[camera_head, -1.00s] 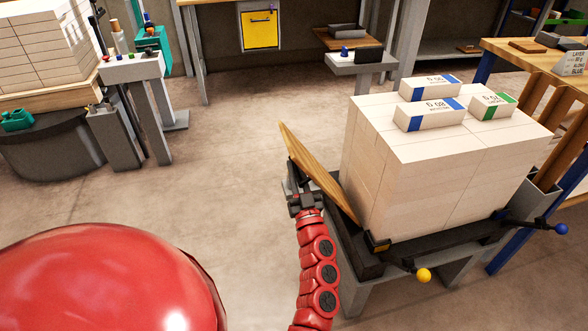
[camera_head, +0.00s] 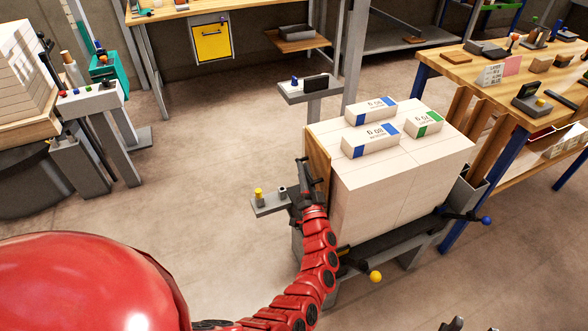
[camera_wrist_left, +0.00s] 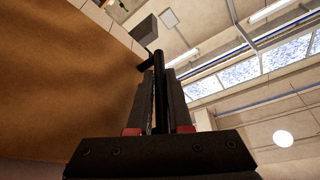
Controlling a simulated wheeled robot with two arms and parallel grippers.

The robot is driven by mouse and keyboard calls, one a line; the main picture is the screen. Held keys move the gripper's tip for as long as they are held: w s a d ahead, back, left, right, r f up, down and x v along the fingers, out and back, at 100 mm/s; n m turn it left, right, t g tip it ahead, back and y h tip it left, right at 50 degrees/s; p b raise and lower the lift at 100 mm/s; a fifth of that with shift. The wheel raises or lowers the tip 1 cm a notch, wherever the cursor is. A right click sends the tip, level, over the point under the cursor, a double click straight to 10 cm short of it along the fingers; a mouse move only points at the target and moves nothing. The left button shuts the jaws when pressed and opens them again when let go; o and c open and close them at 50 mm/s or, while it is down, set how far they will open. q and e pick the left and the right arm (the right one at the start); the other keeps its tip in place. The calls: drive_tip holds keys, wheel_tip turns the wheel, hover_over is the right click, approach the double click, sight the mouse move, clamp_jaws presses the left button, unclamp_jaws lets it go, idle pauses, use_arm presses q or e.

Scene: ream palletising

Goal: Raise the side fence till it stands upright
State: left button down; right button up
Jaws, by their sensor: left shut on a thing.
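The side fence (camera_head: 317,155) is a wooden board at the left side of the stack of pale reams (camera_head: 385,190). It stands upright or very close to it, near the stack's side. Whether it touches the reams I cannot tell. In the left wrist view the fence (camera_wrist_left: 60,85) fills the left as a brown face. My left gripper (camera_head: 306,190) is at the fence's outer face, shut on its black handle (camera_wrist_left: 159,85), which runs between the fingers. At the bottom edge, dark tips that look like my right gripper (camera_head: 471,327) show, mostly cut off.
Labelled reams (camera_head: 370,140) lie on top of the stack. A small grey shelf with a yellow knob (camera_head: 259,194) is left of my left gripper. A yellow-ended lever (camera_head: 375,277) and a blue-ended one (camera_head: 486,220) stick out in front. Floor is free at left.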

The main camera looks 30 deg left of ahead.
use_arm(q)
drive_tip(key=shift+w+d+r+m+p, duration=0.2)
drive_tip(key=shift+w+d+m+p, duration=0.2)
drive_tip(key=shift+w+d, duration=0.1)
drive_tip(key=c, duration=1.3)
unclamp_jaws()
drive_tip(key=shift+o, duration=0.9)
drive_tip(key=shift+w, duration=0.15)
drive_tip(key=shift+f, duration=0.1)
